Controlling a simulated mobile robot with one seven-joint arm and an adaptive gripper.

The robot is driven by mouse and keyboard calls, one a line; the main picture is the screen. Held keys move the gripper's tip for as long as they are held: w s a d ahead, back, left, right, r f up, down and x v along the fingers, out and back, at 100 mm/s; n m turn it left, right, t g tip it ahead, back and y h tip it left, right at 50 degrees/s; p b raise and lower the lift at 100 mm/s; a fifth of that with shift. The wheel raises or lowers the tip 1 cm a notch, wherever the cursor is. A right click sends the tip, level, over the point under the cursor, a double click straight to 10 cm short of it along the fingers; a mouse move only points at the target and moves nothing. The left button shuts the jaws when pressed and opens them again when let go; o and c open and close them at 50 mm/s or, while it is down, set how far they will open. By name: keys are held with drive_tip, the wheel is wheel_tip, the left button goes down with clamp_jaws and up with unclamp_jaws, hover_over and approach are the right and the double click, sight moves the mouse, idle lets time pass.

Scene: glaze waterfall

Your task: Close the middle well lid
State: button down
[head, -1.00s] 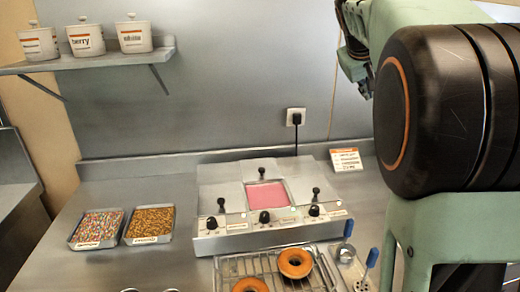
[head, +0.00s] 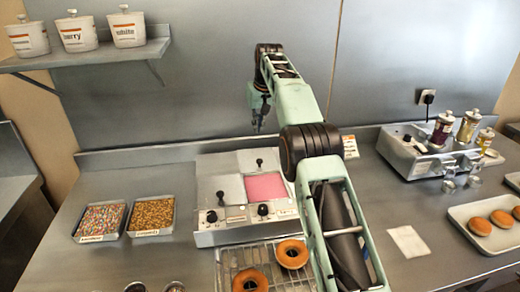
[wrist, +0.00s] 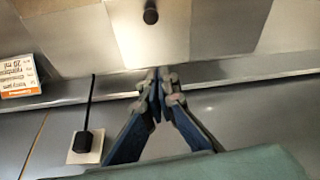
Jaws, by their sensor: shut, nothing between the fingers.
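The grey glaze warmer (head: 222,240) stands on the counter in the head view. Its middle well (head: 265,187) is open and shows pink glaze. The middle lid is pushed back behind that well, with its black knob (head: 259,162) upright. The wrist view shows a pale lid (wrist: 152,42) with a black knob (wrist: 151,14). My gripper (head: 257,127) hangs above the rear of the warmer, near the back wall. In the wrist view, my gripper (wrist: 158,76) is shut and empty, its tips below the lid's edge in the picture. My arm hides the right well.
Sprinkle trays (head: 152,216) sit left of the warmer. A wire rack (head: 228,267) with ring doughnuts (head: 292,254) is in front. A wall plug (wrist: 82,145) and a label card (wrist: 18,75) are near the gripper. Jars on a second appliance (head: 405,155) stand right.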

drive_tip(key=p, duration=0.2)
hover_over(255, 157)
drive_tip(key=s, duration=0.2)
drive_tip(key=f, duration=0.6)
drive_tip(key=shift+w+d+f, duration=0.2)
drive_tip(key=shift+w+f, duration=0.05)
drive_tip(key=shift+f, duration=0.05)
drive_tip(key=shift+p+x, duration=1.15)
drive_tip(key=shift+p, duration=0.05)
drive_tip(key=shift+w+f, duration=0.15)
drive_tip(key=shift+f, duration=0.15)
drive_tip(key=shift+f+b, duration=0.2)
drive_tip(key=shift+b, duration=0.25)
drive_tip(key=shift+s+d+f+b, duration=0.1)
drive_tip(key=shift+s+d+b, duration=0.2)
drive_tip(key=shift+s+b, duration=0.75)
drive_tip(key=shift+s+d+f, duration=0.1)
drive_tip(key=shift+s+d, duration=0.25)
drive_tip(key=shift+s, duration=0.4)
